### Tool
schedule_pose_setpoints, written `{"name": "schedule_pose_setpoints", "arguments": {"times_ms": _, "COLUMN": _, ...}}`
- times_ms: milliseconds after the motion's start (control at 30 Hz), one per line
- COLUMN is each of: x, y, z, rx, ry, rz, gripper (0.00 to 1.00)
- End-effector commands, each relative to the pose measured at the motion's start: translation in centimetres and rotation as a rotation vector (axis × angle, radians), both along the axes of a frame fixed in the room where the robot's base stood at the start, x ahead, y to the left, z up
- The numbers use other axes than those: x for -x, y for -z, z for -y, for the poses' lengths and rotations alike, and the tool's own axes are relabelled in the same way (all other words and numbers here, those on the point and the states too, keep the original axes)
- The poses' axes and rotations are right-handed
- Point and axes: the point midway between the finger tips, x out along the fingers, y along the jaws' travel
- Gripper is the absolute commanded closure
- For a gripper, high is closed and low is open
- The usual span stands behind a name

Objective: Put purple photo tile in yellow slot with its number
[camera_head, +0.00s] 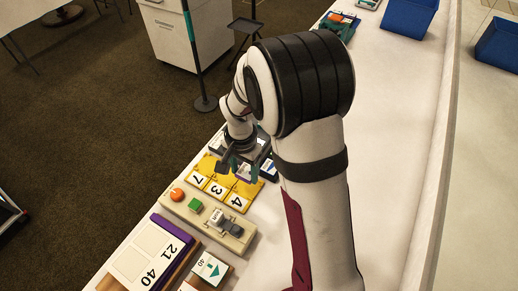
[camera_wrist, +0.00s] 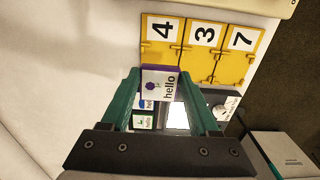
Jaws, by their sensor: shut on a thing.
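The purple photo tile (camera_wrist: 158,84) has a purple edge and a white face with a small purple picture and the word "hello". In the wrist view it sits between the teal fingers of my gripper (camera_wrist: 159,76), which is shut on it. No number shows on the visible face. The yellow slots (camera_wrist: 200,66), labelled 4, 3 and 7, lie just beyond the fingertips. In the head view the yellow slots (camera_head: 217,185) read 7, 3, 4, and my gripper (camera_head: 238,166) is close above their far side. The tile is hard to make out there.
A dark holder with other picture tiles (camera_wrist: 144,122) lies below my fingers. A wooden board (camera_head: 178,206) with an orange knob, green block and grey lever sits nearer. A purple-edged board (camera_head: 125,264) reads 21 and 40.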

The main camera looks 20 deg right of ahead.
Motion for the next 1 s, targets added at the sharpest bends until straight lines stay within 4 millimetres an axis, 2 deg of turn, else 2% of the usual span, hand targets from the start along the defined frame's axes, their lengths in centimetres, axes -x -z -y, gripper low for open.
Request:
{"name": "schedule_pose_setpoints", "arguments": {"times_ms": 300, "x": 0.1, "y": 4.0, "z": 0.0, "rx": 0.001, "ry": 0.000, "rz": -0.004, "gripper": 1.00}}
{"name": "schedule_pose_setpoints", "arguments": {"times_ms": 500, "x": 0.0, "y": 5.9, "z": 0.0, "rx": -0.001, "ry": 0.001, "rz": -0.002, "gripper": 1.00}}
{"name": "schedule_pose_setpoints", "arguments": {"times_ms": 1000, "x": 0.0, "y": 6.5, "z": 0.0, "rx": 0.000, "ry": 0.000, "rz": 0.000, "gripper": 1.00}}
